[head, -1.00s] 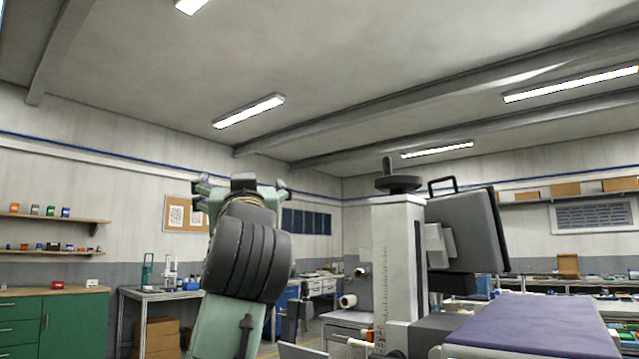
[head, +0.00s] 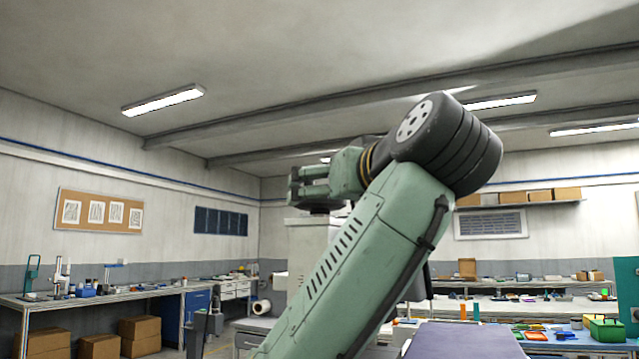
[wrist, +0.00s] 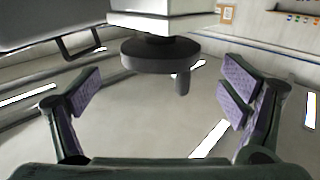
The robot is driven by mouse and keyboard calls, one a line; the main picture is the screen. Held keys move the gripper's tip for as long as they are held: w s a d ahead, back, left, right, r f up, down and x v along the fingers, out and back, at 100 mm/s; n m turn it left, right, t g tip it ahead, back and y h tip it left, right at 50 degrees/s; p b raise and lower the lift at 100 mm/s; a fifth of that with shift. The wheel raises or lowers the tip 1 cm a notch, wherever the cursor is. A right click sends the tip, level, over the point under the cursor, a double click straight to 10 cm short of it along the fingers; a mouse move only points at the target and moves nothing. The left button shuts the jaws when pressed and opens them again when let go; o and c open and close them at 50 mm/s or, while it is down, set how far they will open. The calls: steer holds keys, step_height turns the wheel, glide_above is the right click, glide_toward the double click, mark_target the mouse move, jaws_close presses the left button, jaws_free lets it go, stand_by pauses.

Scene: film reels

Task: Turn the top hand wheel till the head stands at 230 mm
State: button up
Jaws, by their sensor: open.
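The top hand wheel (wrist: 158,54) is a dark disc with a crank handle (wrist: 183,82), on top of the pale column (wrist: 165,8). The wrist view shows it upside down, with the ceiling below it. My gripper (wrist: 162,78) is open and empty, its purple-grey pads to either side of the wheel in the picture and apart from it. In the head view my gripper (head: 302,184) is at the top of the column (head: 308,240). My arm hides most of the wheel, the millimetre scale and the head there, so the reading cannot be seen.
The dark head housing (wrist: 45,22) with its bar handle (wrist: 82,46) is close by at the left in the wrist view. A purple-topped table (head: 465,340) stands at the lower right of the head view. Benches with tools line the walls.

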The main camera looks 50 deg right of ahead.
steer(key=shift+p+x, duration=0.75)
steer(key=shift+x, duration=2)
steer(key=shift+c, duration=0.5)
steer(key=c, duration=1.1)
